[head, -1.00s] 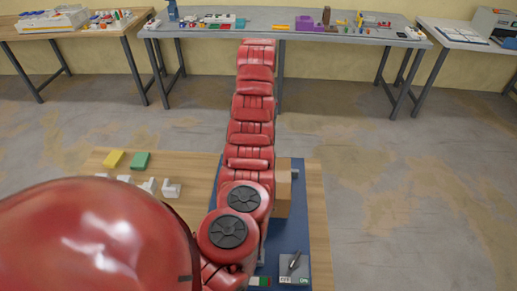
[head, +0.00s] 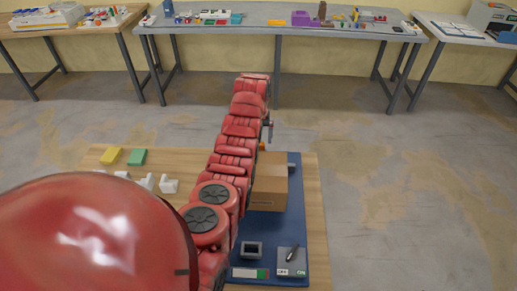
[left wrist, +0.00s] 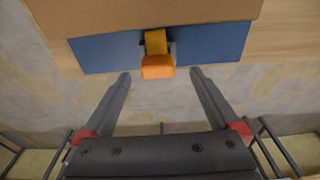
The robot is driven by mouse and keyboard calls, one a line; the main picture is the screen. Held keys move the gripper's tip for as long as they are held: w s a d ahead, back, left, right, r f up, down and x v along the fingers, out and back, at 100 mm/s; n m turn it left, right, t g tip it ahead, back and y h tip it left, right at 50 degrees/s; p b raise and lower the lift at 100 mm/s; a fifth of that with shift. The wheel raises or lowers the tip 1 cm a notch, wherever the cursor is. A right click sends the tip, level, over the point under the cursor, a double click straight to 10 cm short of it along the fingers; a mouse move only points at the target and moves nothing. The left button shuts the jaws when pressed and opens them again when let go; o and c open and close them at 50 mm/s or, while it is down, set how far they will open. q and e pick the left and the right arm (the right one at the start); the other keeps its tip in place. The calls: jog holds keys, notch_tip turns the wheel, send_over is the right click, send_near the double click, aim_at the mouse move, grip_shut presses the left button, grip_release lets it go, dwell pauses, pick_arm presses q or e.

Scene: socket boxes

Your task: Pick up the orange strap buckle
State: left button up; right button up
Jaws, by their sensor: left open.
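The orange strap buckle (left wrist: 157,67) shows in the left wrist view at the edge of the blue mat (left wrist: 105,52), beside the cardboard box (left wrist: 150,12). A small orange bit of it (head: 262,146) shows in the head view, mostly hidden by my left arm. My left gripper (left wrist: 161,72) is open, its two fingers apart on either side of the buckle in the picture, with nothing between them touching. In the head view the left gripper (head: 269,128) is small at the arm's far end. My right gripper is not in view.
The cardboard box (head: 272,185) stands on the blue mat (head: 308,225). A dark square frame (head: 252,249) and a grey device with a pen-like piece (head: 291,262) lie nearer. Yellow (head: 111,155) and green (head: 136,156) blocks sit left. Floor beyond the table is clear.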

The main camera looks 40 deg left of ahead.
pick_arm(q)
jog(key=shift+w+f+p, duration=0.2)
jog(key=shift+f+p, duration=0.15)
jog(key=shift+f, duration=0.25)
jog(key=shift+w+f+b, duration=0.2)
jog(key=shift+f+b, duration=0.25)
jog(key=shift+f, duration=1)
grip_shut()
jog(key=shift+r, duration=0.2)
